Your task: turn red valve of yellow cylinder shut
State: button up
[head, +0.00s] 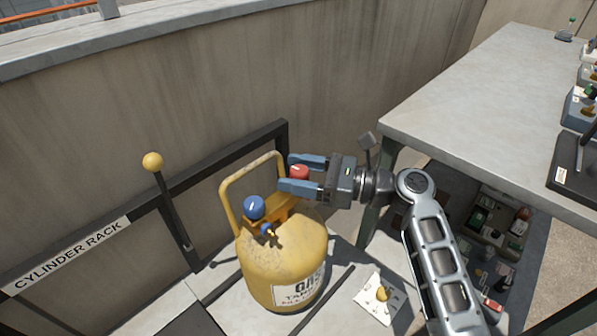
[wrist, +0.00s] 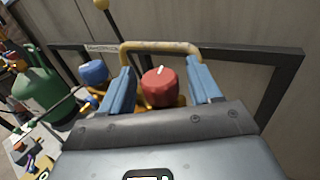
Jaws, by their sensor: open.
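The yellow cylinder (head: 281,255) stands upright on the floor in front of the wall, with a handle loop at its top. Its red valve knob (head: 299,172) sits on the right side of the top, and a blue valve knob (head: 254,207) sits on the left. My gripper (head: 294,173) is open, with its blue fingers on either side of the red knob. In the wrist view the red knob (wrist: 161,87) lies between the fingertips, with gaps visible on both sides. A white mark shows on its top. The blue knob (wrist: 94,72) is outside the left finger.
A dark rack frame with a "CYLINDER RACK" sign (head: 70,256) and a yellow-balled lever (head: 153,161) stands left of the cylinder. A grey table (head: 480,100) is at the right. A green cylinder (wrist: 50,85) shows at left in the wrist view.

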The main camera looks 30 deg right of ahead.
jog(key=c, duration=1)
jog(key=shift+r+m+t+h+p, duration=0.35)
jog(key=shift+m+t+h+p, duration=0.25)
jog(key=shift+p, duration=0.65)
jog(key=shift+m+t+h+p, duration=0.5)
jog(key=shift+t+h+p, duration=0.15)
jog(key=shift+p, duration=0.35)
jog(key=shift+f+m+t+h+p, duration=0.25)
jog(key=shift+m+t+h+p, duration=0.1)
jog(key=shift+m+h, duration=0.25)
jog(key=shift+d, duration=0.1)
jog(key=o, duration=1)
